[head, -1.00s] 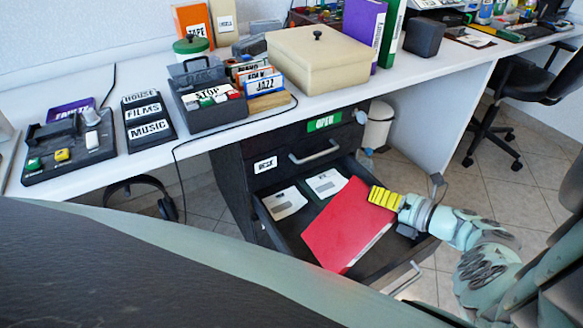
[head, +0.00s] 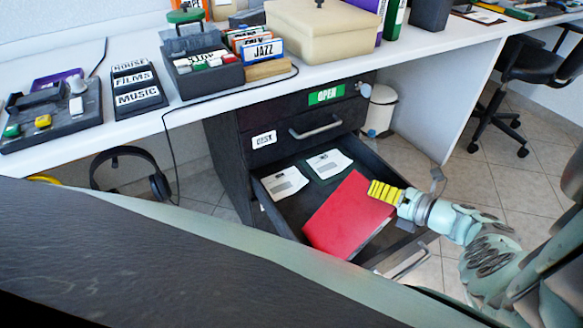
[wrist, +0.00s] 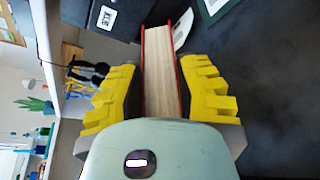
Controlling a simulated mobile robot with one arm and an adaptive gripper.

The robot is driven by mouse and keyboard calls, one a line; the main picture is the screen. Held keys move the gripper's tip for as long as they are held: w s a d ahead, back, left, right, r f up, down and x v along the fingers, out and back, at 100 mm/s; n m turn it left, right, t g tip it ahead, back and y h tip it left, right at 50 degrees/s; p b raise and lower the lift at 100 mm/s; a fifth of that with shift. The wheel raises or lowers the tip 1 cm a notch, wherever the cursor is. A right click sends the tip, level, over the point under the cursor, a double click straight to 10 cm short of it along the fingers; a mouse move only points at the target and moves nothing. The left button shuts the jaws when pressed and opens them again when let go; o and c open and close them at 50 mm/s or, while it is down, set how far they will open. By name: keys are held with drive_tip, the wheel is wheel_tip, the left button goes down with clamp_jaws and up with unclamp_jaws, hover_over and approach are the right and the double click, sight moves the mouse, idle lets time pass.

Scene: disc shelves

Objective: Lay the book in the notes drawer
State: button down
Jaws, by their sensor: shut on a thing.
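The red book (head: 345,215) is tilted over the open lower drawer (head: 278,213) of the black cabinet, with its lower end within the drawer's outline. I cannot tell if it touches the drawer floor. My gripper (head: 385,192), with yellow fingers, is shut on the book's upper right end. In the wrist view the book (wrist: 163,75) stands edge-on between the two fingers (wrist: 165,90), its pale pages facing the camera. Two white papers, a left one (head: 284,183) and a right one (head: 328,163), lie at the back of the drawer.
The open drawer's front handle (head: 405,263) is below my arm. A white bin (head: 381,108) and black headphones (head: 130,170) flank the cabinet.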

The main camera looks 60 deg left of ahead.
drive_tip(key=c, duration=0.7)
unclamp_jaws()
drive_tip(key=shift+f, duration=0.1)
drive_tip(key=shift+o, duration=0.2)
drive_tip(key=v, duration=1.2)
